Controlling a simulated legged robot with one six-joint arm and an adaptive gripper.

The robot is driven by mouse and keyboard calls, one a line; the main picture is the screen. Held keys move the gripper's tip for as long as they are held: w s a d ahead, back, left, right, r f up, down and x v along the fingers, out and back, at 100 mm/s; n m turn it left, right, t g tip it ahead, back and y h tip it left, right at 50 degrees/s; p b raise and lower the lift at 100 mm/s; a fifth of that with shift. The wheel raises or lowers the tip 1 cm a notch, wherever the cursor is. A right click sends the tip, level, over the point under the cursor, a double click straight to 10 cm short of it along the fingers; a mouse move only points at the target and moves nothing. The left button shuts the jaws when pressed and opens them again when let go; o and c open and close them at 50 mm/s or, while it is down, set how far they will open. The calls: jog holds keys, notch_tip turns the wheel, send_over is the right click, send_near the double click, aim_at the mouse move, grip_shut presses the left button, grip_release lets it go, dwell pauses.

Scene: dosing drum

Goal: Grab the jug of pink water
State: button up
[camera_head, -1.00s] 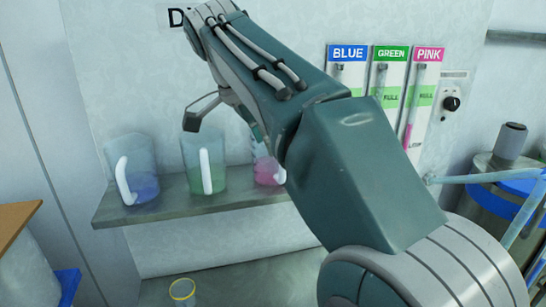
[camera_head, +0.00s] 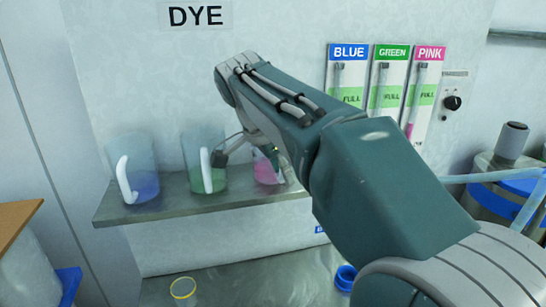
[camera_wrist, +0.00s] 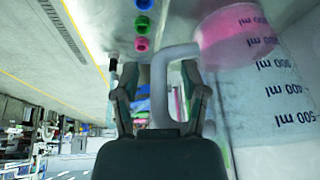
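The clear jug of pink water (camera_head: 265,172) stands on the shelf at the right of the jug row, partly hidden behind my arm. In the wrist view the jug (camera_wrist: 235,35) appears upside down at the right, with pink liquid and volume marks. Its pale handle (camera_wrist: 160,85) lies between the two fingers of my gripper (camera_wrist: 159,80). The fingers are apart, with gaps showing beside the handle, so the gripper looks open around it. In the head view one fingertip shows in front of the green jug's right side.
A green-water jug (camera_head: 205,165) and a blue-water jug (camera_head: 135,170) stand to the left on the same metal shelf (camera_head: 160,210). A DYE sign (camera_head: 195,16) hangs above. Blue, green and pink gauges are on the wall at right. A yellow-rimmed cup (camera_head: 183,290) sits below.

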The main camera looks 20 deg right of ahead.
grip_shut()
jog(key=shift+r, duration=0.2)
